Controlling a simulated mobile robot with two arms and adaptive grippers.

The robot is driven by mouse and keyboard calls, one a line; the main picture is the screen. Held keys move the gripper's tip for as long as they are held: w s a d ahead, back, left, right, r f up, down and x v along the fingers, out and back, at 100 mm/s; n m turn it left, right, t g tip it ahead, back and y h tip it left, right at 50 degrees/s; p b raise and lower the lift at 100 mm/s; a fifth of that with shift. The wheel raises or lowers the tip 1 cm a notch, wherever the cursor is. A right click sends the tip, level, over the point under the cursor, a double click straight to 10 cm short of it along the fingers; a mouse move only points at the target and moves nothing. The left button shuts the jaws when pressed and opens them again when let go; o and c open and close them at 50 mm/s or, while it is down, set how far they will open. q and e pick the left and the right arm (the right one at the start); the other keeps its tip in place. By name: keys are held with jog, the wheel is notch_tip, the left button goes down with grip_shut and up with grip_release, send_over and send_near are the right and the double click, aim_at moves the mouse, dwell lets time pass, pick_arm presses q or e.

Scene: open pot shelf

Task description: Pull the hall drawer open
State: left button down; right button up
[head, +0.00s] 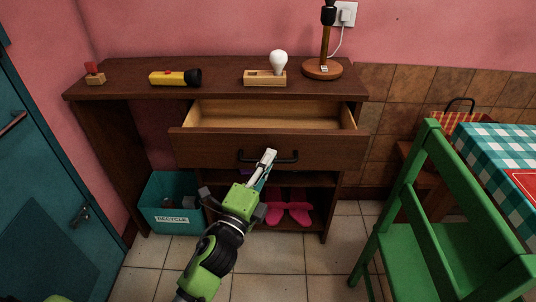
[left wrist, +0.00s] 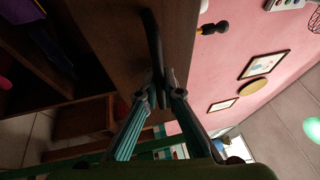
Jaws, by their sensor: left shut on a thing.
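The hall drawer (head: 215,148) is pulled out from the dark wooden hall table, and its light wood inside shows empty in the head view. Its black bar handle (head: 284,160) runs across the middle of the front. My left gripper (head: 268,158) is shut on this handle. In the left wrist view the two fingers (left wrist: 162,100) close around the dark handle (left wrist: 153,45), next to the brown drawer front (left wrist: 118,35). My right gripper is not clearly in view.
A teal recycle bin (head: 168,219) and pink slippers (head: 288,208) are below. A green chair (head: 425,190) stands close at right, a teal door (head: 50,180) at left.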

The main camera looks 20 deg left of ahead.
pick_arm(q)
jog(key=shift+s+d, duration=0.15)
jog(key=shift+s, duration=0.5)
jog(key=c, duration=2.4)
grip_release()
jog(key=shift+c, duration=0.2)
jog(key=v, duration=1.2)
jog(key=shift+f, duration=0.15)
